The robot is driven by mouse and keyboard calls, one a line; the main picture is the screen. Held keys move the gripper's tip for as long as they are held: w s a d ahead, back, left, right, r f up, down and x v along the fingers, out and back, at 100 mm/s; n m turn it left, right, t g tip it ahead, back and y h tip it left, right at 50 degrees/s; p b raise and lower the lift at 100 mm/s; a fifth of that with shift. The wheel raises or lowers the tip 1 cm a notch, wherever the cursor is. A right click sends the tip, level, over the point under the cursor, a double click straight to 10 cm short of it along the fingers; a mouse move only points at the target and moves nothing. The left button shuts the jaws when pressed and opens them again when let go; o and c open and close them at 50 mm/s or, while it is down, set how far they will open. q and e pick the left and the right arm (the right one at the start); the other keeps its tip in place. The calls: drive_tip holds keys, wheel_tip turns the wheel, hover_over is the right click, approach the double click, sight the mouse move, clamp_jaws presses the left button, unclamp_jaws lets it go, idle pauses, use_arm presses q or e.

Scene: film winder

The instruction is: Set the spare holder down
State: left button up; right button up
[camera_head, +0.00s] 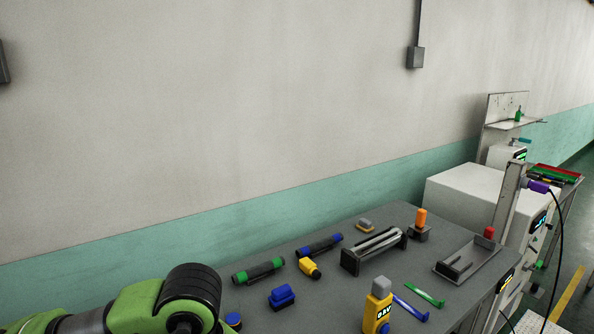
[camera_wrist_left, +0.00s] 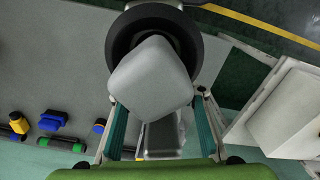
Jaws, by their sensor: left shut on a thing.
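In the left wrist view, my left gripper (camera_wrist_left: 160,108) has its teal-padded fingers on both sides of a pale grey, blunt-ended piece (camera_wrist_left: 150,78). It is shut on this piece, which I take to be the spare holder. A wide black ring (camera_wrist_left: 124,40) shows behind the piece; I cannot tell whether the two are joined. The fingertips are partly hidden by the piece. In the head view, only my green left arm shows at the lower left, and neither the gripper nor the held piece is visible there. My right gripper is in neither view.
The grey table (camera_head: 335,292) holds a green-ended cylinder (camera_head: 258,270), a blue-ended cylinder (camera_head: 318,246), a blue block (camera_head: 281,297), a yellow piece (camera_head: 310,267), a roller cradle (camera_head: 374,251) and a yellow bottle (camera_head: 376,310). A low grey tray (camera_head: 447,268) stands at the right. Bare patches lie between them.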

use_arm(q)
drive_tip(key=s+a+m, duration=0.1)
drive_tip(key=a+m, duration=0.6)
drive_tip(key=m, duration=0.3)
